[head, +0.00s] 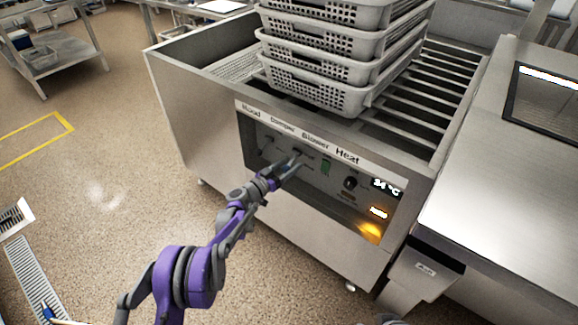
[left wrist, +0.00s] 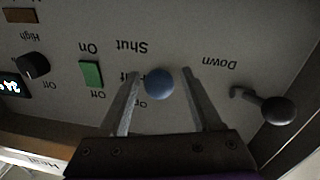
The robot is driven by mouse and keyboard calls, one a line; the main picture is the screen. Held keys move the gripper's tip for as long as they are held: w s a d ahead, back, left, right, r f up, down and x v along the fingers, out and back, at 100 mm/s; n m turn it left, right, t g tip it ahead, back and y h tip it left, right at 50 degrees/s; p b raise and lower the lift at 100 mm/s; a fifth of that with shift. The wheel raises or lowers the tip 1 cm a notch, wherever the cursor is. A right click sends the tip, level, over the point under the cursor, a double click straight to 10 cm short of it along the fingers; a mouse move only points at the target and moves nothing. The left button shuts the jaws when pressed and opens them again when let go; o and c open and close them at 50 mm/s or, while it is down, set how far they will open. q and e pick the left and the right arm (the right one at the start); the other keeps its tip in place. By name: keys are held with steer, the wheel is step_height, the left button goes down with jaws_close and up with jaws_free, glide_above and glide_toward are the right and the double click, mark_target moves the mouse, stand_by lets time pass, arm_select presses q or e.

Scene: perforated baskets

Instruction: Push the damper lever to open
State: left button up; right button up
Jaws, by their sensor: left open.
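The damper lever shows in the left wrist view as a round blue knob (left wrist: 159,83) on the control panel (head: 262,138). My left gripper (head: 290,164) reaches the panel below the "Damper" label, arm coming in from the lower left. In the left wrist view its two fingers stand open, one on each side of the blue knob, with a visible gap at both sides. That view is upside down. The word "Shut" reads clearly near the knob; the lettering by the left finger is partly covered. The lever's shaft is hidden behind its knob. My right gripper is not in view.
A black-knobbed lever (left wrist: 278,110) by "Down" sits beside the right finger in the wrist view. A green blower switch (left wrist: 91,74) and black heat dial (left wrist: 34,65) lie left. Stacked grey baskets (head: 315,88) stand above the panel. A steel counter (head: 505,215) is at right.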

arm_select(q)
jaws_close()
stand_by(0.4)
stand_by(1.1)
